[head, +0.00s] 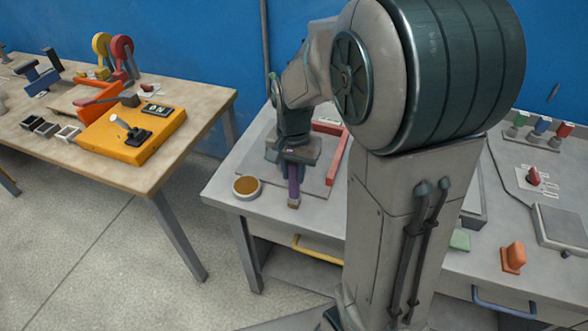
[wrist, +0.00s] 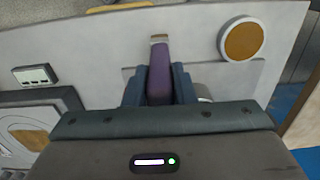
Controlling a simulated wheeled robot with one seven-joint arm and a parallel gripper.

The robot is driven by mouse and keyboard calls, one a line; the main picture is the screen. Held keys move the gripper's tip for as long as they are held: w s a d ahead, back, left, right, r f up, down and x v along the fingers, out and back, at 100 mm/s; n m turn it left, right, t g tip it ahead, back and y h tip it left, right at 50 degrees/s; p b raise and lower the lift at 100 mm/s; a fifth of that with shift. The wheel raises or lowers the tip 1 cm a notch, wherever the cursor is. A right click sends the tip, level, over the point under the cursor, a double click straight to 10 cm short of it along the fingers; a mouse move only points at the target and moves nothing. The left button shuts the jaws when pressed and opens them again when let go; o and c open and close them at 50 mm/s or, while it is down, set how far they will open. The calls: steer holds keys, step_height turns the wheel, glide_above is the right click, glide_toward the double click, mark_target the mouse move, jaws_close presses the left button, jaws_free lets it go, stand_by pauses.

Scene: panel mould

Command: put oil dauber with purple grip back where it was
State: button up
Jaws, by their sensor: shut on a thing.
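The oil dauber with purple grip (wrist: 160,72) is between the two fingers of my gripper (wrist: 159,88), which is shut on its grip. Its pale brown end (wrist: 159,39) points away from my gripper. In the head view the dauber (head: 293,186) hangs below my gripper (head: 292,168), over the front left part of the grey table (head: 232,205). A round pot with brown contents (head: 246,187) stands to its left; it also shows in the wrist view (wrist: 241,39), right of the dauber. I cannot tell whether the dauber touches the table.
Red bars (head: 338,155) lie on a flat plate (head: 268,150) behind my gripper. A small white device (wrist: 35,75) shows left in the wrist view. An orange block (head: 513,257) and a rack of coloured-handled tools (head: 542,128) are at right. My arm hides the table's middle.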

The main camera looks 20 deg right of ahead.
steer(key=shift+f, duration=0.15)
steer(key=o, duration=1)
step_height(320, 180, up, 11)
steer(key=shift+r, duration=0.1)
steer(key=shift+s+r, duration=0.1)
steer(key=shift+r, duration=0.4)
steer(key=s+f+n+t, duration=0.1)
steer(key=s+n, duration=0.1)
steer(key=s, duration=0.2)
steer(key=s+f+n+t, duration=0.1)
steer(key=s+f+n, duration=0.1)
steer(key=s, duration=0.3)
steer(key=s+f+n+t, duration=0.1)
steer(key=s+n, duration=0.2)
steer(key=s, duration=0.2)
steer(key=shift+d+f, duration=0.1)
steer(key=shift+f, duration=0.1)
